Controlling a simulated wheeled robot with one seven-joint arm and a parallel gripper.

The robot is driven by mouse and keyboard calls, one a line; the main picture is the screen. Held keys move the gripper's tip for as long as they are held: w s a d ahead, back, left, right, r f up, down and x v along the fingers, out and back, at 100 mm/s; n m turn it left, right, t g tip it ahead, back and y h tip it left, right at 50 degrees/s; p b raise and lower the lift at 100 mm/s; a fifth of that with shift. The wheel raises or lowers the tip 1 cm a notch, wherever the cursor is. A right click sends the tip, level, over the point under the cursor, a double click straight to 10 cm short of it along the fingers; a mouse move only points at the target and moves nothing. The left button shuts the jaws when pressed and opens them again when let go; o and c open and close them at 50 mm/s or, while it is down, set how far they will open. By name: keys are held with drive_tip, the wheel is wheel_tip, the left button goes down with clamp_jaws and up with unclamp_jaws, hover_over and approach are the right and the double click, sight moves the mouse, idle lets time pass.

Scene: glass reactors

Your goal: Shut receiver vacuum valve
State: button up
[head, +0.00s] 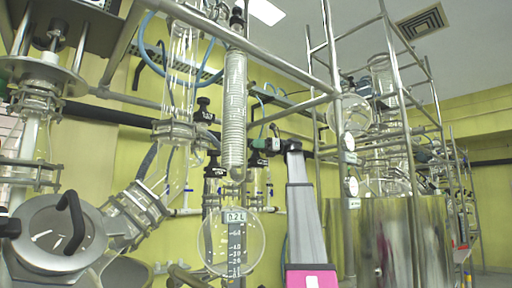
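My grey arm with a pink section rises at the lower middle right, and its dark end with my gripper (275,144) is up beside the glassware. The gripper is small and seen from behind, so its fingers cannot be made out. Which one is the receiver vacuum valve is unclear, as is any handle's position.
A coiled glass condenser (235,115) hangs in front, above a round graduated flask (232,243). Steel frame rails cross the view. A glass reactor with a round steel lid (58,235) is at lower left. A shiny steel vessel (400,240) stands at right.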

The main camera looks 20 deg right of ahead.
drive_tip(key=shift+m+t, duration=0.3)
drive_tip(key=shift+t, duration=0.2)
drive_tip(key=m+t, duration=0.1)
drive_tip(key=m+t+h, duration=0.1)
drive_tip(key=t, duration=0.1)
drive_tip(key=shift+s+a+f+t, duration=0.1)
drive_tip(key=shift+s+t, duration=0.05)
drive_tip(key=shift+t, duration=0.15)
drive_tip(key=m+t+h, duration=0.4)
drive_tip(key=m+t, duration=0.1)
drive_tip(key=t, duration=0.1)
drive_tip(key=m+t+h, duration=0.2)
drive_tip(key=h, duration=0.1)
drive_tip(key=m+t+h, duration=0.1)
drive_tip(key=m+h, duration=0.1)
drive_tip(key=shift+t+h, duration=0.4)
drive_tip(key=shift+m+t+h, duration=0.7)
drive_tip(key=shift+m+h, duration=1.2)
drive_tip(key=shift+h, duration=0.7)
drive_tip(key=shift+m+h, duration=0.3)
drive_tip(key=shift+h, duration=0.1)
drive_tip(key=o, duration=0.9)
